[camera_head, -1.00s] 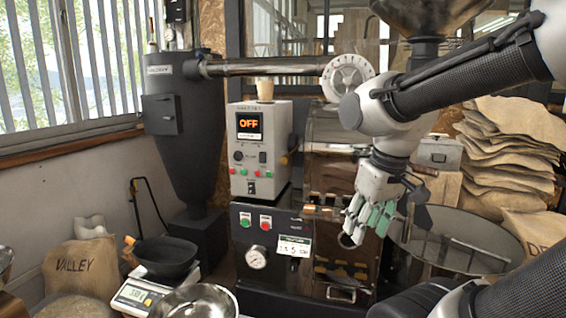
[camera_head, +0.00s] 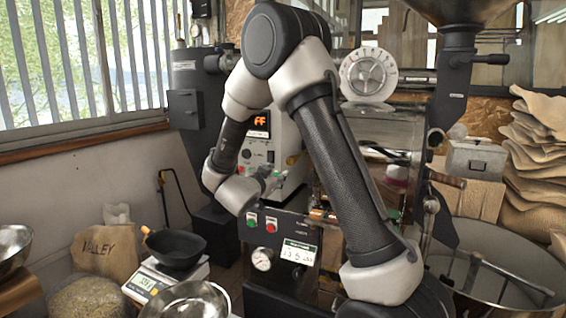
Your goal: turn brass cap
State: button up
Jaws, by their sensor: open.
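My gripper (camera_head: 274,181) is open, with pale green pads at its fingertips. It points right, close in front of the lower part of the grey control box (camera_head: 286,141). A small brass-coloured piece (camera_head: 292,160) shows at the box's right side, just above and right of the fingertips. It may be the brass cap, but it is too small to be sure. I see no gap closed between the fingers and it, and cannot tell whether they touch.
The black roaster front (camera_head: 262,223) with buttons and a gauge lies below the box. A black pan (camera_head: 174,250) sits on a scale (camera_head: 146,284) at lower left, near a metal bowl (camera_head: 186,302). The round cooling tray (camera_head: 500,240) is at right.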

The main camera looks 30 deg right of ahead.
aim_at(290, 162)
jog(key=w+d+r, duration=0.1)
jog(key=d, duration=0.1)
jog(key=w+d+h, duration=0.1)
jog(key=d, duration=0.2)
jog(key=w+d+r+h, duration=0.1)
jog(key=d, duration=0.1)
jog(key=shift+d+r+m+g, duration=0.3)
jog(key=shift+d+m, duration=0.05)
jog(key=shift+m, duration=0.05)
jog(key=c, duration=1)
